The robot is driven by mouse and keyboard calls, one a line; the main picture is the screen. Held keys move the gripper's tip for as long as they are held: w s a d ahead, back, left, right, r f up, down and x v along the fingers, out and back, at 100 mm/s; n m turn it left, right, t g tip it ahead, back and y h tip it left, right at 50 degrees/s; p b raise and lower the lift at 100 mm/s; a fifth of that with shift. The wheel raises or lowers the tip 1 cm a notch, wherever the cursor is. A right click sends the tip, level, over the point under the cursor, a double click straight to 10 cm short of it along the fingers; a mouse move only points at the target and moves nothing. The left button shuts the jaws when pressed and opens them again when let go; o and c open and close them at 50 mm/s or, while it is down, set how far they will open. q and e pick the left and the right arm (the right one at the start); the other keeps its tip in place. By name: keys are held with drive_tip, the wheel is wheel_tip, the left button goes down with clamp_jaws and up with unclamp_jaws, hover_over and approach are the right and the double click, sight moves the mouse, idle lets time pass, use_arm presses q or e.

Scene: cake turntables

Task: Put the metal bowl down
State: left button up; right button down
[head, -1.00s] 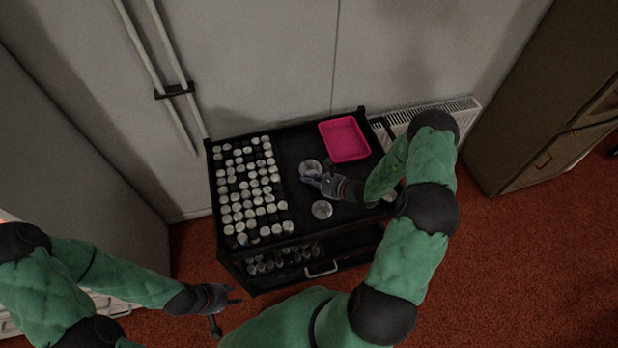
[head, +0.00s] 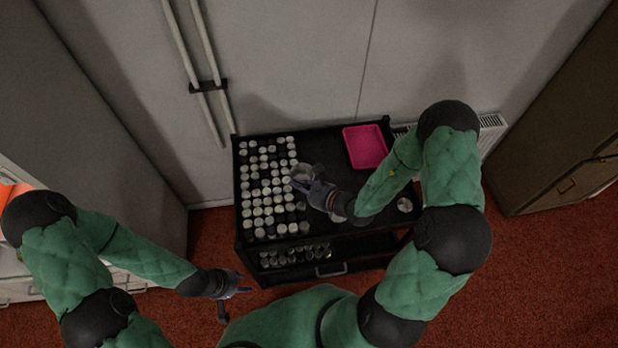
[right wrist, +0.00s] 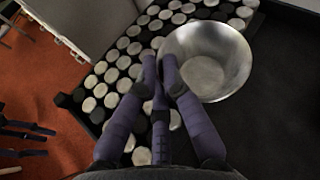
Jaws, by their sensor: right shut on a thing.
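The metal bowl (right wrist: 208,62) is wide and shiny, and it looks empty in the right wrist view. My right gripper (right wrist: 160,70) is shut on its left rim. In the head view the bowl (head: 301,173) is over the black trolley top, at the right edge of the rows of round pieces. My right gripper (head: 311,184) partly covers it there. I cannot tell whether the bowl touches the surface. My left gripper (head: 238,291) is empty in front of the trolley, with its fingers apart.
Rows of round light and dark pieces (head: 268,190) fill the trolley's left side. A pink tray (head: 366,147) is at the back right. A small round metal item (head: 405,204) sits at the right. Black surface (head: 320,150) is clear between pieces and tray. Cabinets stand behind.

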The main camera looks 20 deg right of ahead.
wheel_tip(320, 180, up, 17)
drive_tip(key=m+t+h+b, duration=0.1)
drive_tip(key=m+h+b, duration=0.1)
hover_over(294, 174)
drive_tip(key=shift+r+h, duration=0.3)
drive_tip(key=shift+r, duration=0.15)
drive_tip(key=shift+f, duration=0.1)
